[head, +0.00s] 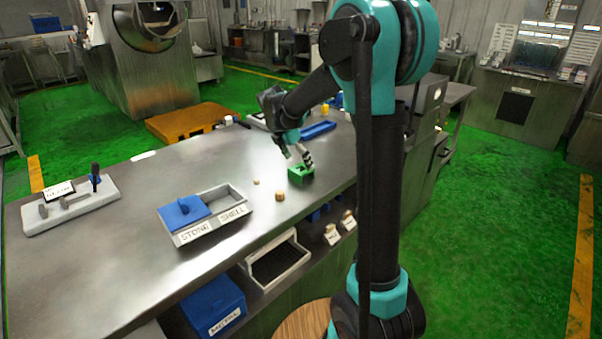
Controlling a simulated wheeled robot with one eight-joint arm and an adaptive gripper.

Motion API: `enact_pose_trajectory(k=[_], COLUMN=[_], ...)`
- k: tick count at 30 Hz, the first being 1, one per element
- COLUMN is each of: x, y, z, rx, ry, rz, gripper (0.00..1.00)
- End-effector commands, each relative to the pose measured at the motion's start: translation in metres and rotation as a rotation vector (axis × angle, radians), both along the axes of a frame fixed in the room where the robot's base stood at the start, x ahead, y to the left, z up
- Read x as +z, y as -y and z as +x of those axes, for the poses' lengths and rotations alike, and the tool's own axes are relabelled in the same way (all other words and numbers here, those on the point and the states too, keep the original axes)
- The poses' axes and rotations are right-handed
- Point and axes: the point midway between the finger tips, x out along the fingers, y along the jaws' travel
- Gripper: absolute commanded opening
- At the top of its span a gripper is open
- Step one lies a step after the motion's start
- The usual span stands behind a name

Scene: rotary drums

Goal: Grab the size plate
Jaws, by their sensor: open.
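My gripper (303,158) is open, pointing down over the right part of the metal workbench (110,245). Its fingertips are just above or at a small green block-like piece (300,175); I cannot tell if they touch it. The piece seems to have a recess in its top. No thing carries a readable "size plate" label, so I cannot tell for sure which one is the size plate. A grey stand (72,206) with a small lettered sign and a black-handled part lies at the left end of the bench.
A grey tray (240,211) marked STONE and SHELL, with a blue lid (184,211), sits mid-bench. A small brown cylinder (280,196) stands near the green piece. A blue tray (318,131) lies behind my gripper. A blue METAL box (215,305) is below the bench top.

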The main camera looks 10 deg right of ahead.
Motion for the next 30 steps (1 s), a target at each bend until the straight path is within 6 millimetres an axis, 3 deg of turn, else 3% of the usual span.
enact_pose_trajectory(k=[10,20,30], x=[-0.041,-0.047,-0.047], y=[0.012,0.014,0.014], z=[0.011,0.012,0.012], rx=[-0.002,0.000,0.000], ry=[0.001,0.000,0.000], rz=[0.000,0.000,0.000], gripper=[0.84,0.84,0.43])
